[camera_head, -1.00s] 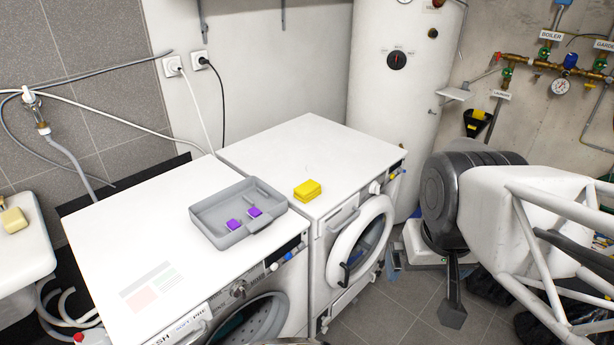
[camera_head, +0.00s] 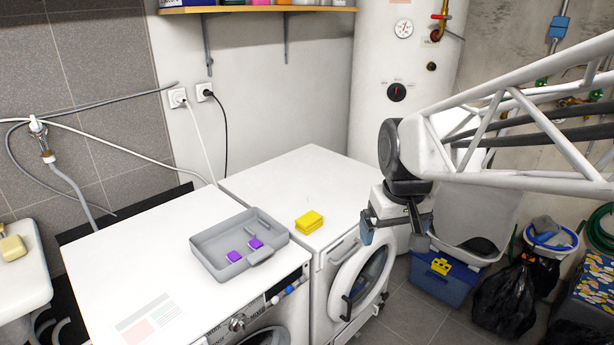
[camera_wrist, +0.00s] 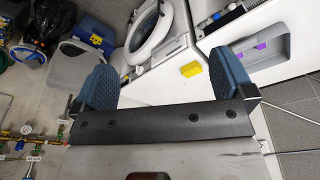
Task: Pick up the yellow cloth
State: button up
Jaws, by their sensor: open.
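The yellow cloth (camera_head: 309,222) is a small folded block. It lies on the front part of the right-hand washing machine's white top, close to the grey tray. It also shows in the wrist view (camera_wrist: 191,69), above and between my fingers. My gripper (camera_head: 393,239) is in front and to the right of that machine, apart from the cloth. In the wrist view its two blue fingers (camera_wrist: 172,76) stand wide apart with nothing between them.
The right machine's round door (camera_head: 362,270) stands open. A white boiler (camera_head: 375,120) rises behind. Blue crate (camera_head: 446,285) and black bags (camera_head: 505,290) are on the floor.

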jog(key=w+a+f+n, duration=0.2)
jog(key=w+a, duration=0.1)
jog(key=w, duration=0.8)
jog(key=n+g, duration=0.2)
jog(key=n, duration=0.3)
send_over(309, 219)
jog(key=f, duration=1.7)
jog(key=shift+s+f, duration=0.2)
jog(key=shift+f, duration=0.15)
jog(key=shift+w+a+f, duration=0.15)
jog(key=shift+w+f, duration=0.2)
jog(key=shift+f, duration=0.05)
jog(key=shift+f, duration=1.3)
jog(key=shift+f, duration=0.15)
jog(key=shift+d+f, duration=0.2)
jog(key=shift+f, duration=2.25)
